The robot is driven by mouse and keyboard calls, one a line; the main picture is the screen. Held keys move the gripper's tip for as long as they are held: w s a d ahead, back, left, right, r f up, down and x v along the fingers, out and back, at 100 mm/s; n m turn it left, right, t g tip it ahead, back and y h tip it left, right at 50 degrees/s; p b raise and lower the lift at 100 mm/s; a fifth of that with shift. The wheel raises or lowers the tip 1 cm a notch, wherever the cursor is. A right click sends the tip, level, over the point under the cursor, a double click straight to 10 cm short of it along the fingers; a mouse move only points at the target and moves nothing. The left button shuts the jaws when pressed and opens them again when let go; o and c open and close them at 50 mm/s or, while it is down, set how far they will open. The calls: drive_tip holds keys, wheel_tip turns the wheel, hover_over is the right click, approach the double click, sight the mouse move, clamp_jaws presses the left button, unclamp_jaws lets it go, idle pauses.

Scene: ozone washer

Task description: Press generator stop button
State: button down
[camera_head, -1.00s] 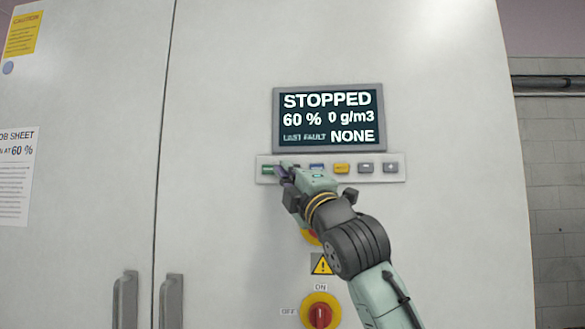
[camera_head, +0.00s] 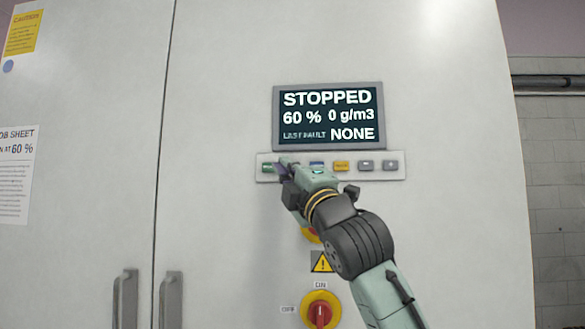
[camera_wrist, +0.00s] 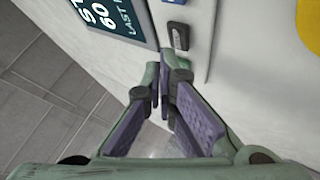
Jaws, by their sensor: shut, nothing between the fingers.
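The button strip (camera_head: 330,178) runs below the display (camera_head: 329,117), which reads STOPPED, 60 %, 0 g/m3, LAST FAULT NONE. A green button (camera_head: 267,168) is at the strip's left end, followed to the right by a spot my gripper covers, then blue, yellow and two grey buttons. My gripper (camera_head: 284,168) is shut and empty, its tips just right of the green button. No stop label is readable; a button may be hidden behind the tips. In the wrist view the fingertips (camera_wrist: 164,78) are close to the strip, below a dark button (camera_wrist: 179,37); contact is unclear.
A yellow-red control (camera_head: 311,235) is partly hidden behind my arm. Below are a warning sign (camera_head: 322,262) and a red rotary switch (camera_head: 320,312). Door handles (camera_head: 171,300) stick out at the lower left. The cabinet face around the display is clear.

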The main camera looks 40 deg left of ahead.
drive_tip(key=s+d, duration=0.1)
drive_tip(key=s+b, duration=0.1)
drive_tip(key=s+d, duration=0.1)
drive_tip(key=s, duration=0.1)
drive_tip(key=shift+s+d, duration=0.1)
drive_tip(key=shift+d, duration=0.2)
idle(0.7)
